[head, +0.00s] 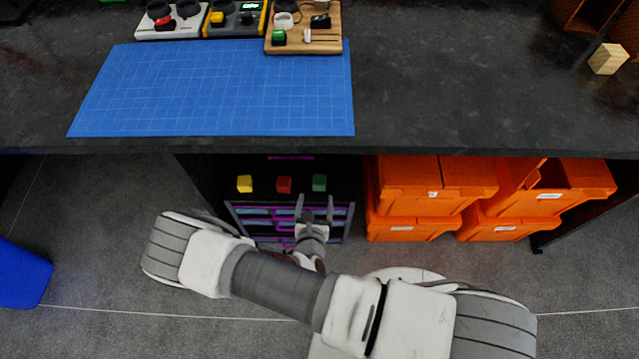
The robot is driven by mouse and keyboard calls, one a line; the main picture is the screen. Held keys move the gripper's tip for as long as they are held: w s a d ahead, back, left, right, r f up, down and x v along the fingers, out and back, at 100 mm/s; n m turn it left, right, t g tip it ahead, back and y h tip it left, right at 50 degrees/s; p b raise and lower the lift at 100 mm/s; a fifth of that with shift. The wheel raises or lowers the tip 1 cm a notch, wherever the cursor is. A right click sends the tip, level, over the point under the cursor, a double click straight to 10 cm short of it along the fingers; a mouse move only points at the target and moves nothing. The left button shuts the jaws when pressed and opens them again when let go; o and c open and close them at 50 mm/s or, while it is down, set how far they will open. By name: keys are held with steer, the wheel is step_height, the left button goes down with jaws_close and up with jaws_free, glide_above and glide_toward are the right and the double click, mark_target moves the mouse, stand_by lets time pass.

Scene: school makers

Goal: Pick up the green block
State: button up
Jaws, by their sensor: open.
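The green block (319,183) is a small cube on the dark top of a low drawer unit (232,212) under the table. It is the rightmost of three blocks in a row. My gripper (315,204) is open, with its two fingers pointing toward the back. The fingertips are just in front of the green block in the picture, and nothing is seen between them. I cannot tell the exact gap or height between fingers and block.
A red block (284,185) and a yellow block (245,184) sit to the left. The black tabletop (450,100) overhangs the drawer unit. Orange bins (432,195) are stacked close on the right. A blue bin (22,275) stands at the far left. A blue mat (220,90) lies on the table.

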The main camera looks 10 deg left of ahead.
mark_target(320, 180)
steer(key=b+x, duration=0.1)
steer(key=x, duration=0.3)
steer(key=shift+w+f, duration=0.15)
steer(key=shift+w, duration=0.1)
steer(key=shift+d+b+x, duration=0.2)
steer(key=shift+b+x, duration=1)
steer(key=shift+x, duration=1.45)
steer(key=shift+w, duration=0.1)
jaws_close()
